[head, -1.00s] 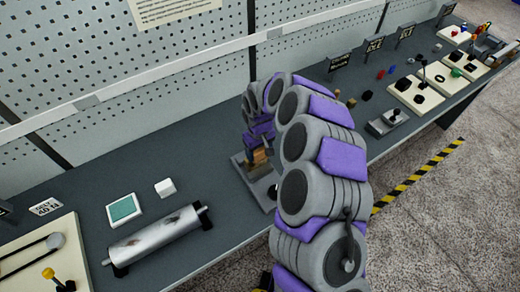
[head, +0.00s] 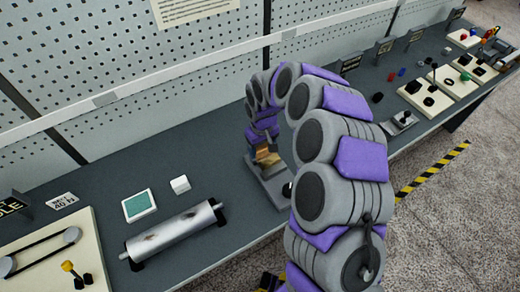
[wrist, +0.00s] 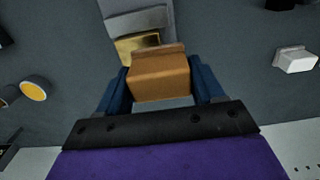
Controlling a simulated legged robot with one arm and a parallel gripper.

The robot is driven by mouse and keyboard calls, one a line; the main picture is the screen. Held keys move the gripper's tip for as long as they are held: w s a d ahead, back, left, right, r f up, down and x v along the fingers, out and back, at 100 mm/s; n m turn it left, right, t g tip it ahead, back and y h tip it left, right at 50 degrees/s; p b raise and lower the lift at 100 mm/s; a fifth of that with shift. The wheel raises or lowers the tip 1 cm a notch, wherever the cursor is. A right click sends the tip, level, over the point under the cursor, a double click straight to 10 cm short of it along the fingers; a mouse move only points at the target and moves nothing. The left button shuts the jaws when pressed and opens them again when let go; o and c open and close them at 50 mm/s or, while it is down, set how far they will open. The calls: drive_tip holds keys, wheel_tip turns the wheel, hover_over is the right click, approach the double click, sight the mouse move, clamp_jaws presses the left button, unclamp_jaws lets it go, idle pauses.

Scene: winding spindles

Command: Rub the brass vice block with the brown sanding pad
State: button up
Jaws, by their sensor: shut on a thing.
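My gripper (wrist: 160,88) is shut on the brown sanding pad (wrist: 160,78), held between its two blue fingers in the wrist view. The brass vice block (wrist: 137,47) shows just beyond the pad, slightly left, on a grey vice (wrist: 142,22). The pad overlaps the block's near side in this view; I cannot tell whether they touch. In the head view my gripper (head: 264,141) is low over the vice's grey base (head: 275,184) on the bench, and my arm hides part of it.
A metal roller (head: 176,231) with dark smudges, a teal-topped pad (head: 139,205) and a white block (head: 180,185) lie left of the vice on the dark bench (head: 110,180). A perforated wall panel (head: 90,60) stands behind. Trays with small parts (head: 430,98) are at the right.

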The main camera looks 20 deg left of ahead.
drive_tip(key=shift+a+r+p, duration=0.25)
drive_tip(key=shift+r+p, duration=0.05)
drive_tip(key=shift+r, duration=0.95)
drive_tip(key=shift+a+r, duration=0.2)
drive_tip(key=shift+r, duration=0.15)
drive_tip(key=shift+d, duration=0.4)
